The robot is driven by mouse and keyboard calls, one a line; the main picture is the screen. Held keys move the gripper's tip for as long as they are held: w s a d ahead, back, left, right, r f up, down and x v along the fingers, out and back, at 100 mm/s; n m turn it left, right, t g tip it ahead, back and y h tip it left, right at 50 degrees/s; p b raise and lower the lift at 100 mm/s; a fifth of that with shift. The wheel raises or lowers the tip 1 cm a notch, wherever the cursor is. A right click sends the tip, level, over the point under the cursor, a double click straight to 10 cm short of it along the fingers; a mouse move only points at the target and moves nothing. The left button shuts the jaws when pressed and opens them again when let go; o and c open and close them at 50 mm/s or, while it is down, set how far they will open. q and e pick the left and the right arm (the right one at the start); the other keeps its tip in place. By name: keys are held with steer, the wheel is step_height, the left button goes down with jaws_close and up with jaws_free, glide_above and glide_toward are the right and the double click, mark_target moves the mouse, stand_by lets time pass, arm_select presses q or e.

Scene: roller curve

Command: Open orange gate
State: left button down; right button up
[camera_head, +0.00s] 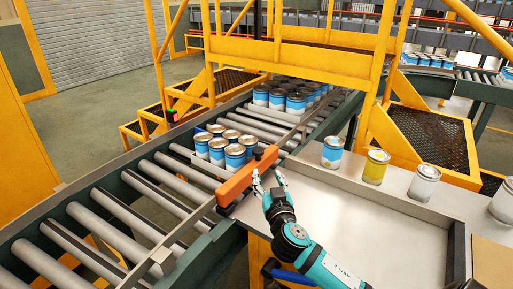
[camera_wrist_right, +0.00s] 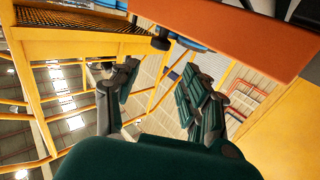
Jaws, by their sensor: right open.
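The orange gate (camera_head: 247,177) is a long bar lying along the near side rail of the roller conveyor, between the rollers and a metal tray table. A small dark knob (camera_head: 258,153) shows near its far end. My right gripper (camera_head: 269,182) is open and empty, close beside the gate on the tray side; I cannot tell whether a finger touches it. In the right wrist view, the gate (camera_wrist_right: 250,38) fills the upper right, above the spread fingers of my right gripper (camera_wrist_right: 158,82). No left gripper is in view.
Several blue and white cans (camera_head: 235,156) stand on the conveyor rollers (camera_head: 113,218) behind the gate. A yellow step frame (camera_head: 300,56) spans the conveyor.

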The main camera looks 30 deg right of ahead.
steer(key=p, duration=0.1)
glide_toward(259, 154)
steer(key=x, duration=0.3)
steer(key=p+x, duration=0.1)
steer(key=x, duration=0.7)
steer(key=shift+w+d+r, duration=0.1)
steer(key=shift+w, duration=0.1)
steer(key=shift+w+d, duration=0.1)
steer(key=shift+w, duration=0.15)
steer(key=shift+c, duration=0.3)
jaws_close()
arm_select(q)
steer(key=r, duration=0.1)
steer(key=s+r, duration=0.1)
steer(key=shift+s+a+r, duration=0.1)
steer(key=shift+a+r, duration=0.05)
steer(key=shift+r, duration=0.15)
